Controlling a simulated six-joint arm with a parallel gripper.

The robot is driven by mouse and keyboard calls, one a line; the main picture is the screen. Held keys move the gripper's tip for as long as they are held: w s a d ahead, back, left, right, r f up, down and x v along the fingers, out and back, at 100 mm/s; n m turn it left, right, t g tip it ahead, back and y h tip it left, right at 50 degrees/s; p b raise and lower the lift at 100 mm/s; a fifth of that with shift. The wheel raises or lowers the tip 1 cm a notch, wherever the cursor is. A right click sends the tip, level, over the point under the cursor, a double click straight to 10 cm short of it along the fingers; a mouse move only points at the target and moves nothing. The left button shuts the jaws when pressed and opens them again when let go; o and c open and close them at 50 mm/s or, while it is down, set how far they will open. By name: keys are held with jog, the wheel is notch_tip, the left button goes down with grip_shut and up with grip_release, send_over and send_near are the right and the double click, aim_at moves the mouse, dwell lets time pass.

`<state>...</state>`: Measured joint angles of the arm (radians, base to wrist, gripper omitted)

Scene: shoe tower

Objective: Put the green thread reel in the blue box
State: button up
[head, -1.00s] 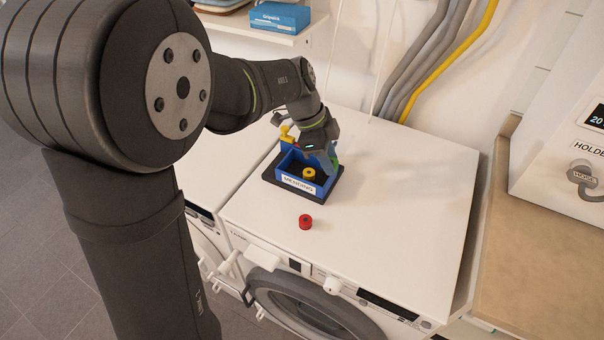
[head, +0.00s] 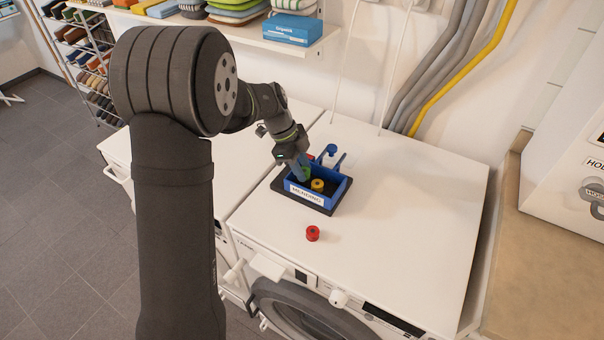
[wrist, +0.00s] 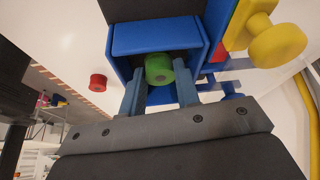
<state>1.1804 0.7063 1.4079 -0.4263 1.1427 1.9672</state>
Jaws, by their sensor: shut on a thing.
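The blue box (head: 343,193) stands on a dark base on the white washer top, with a white label reading "MENDING" on its front. My gripper (head: 303,170) is over the left part of the box, pointing down. It is shut on the green thread reel (wrist: 160,68), which sits between the blue fingers in the wrist view. Only a little green (head: 306,173) shows in the head view. The reel is at the box's opening; I cannot tell whether it touches the floor.
A red reel (head: 312,233) stands on the washer top in front of the box. The washer top to the right is clear.

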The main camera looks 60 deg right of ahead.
jog(key=shift+f, duration=1.3)
jog(key=shift+f, duration=0.15)
jog(key=o, duration=0.7)
jog(key=shift+c, duration=0.2)
jog(key=v, duration=1.2)
jog(key=shift+s, duration=0.15)
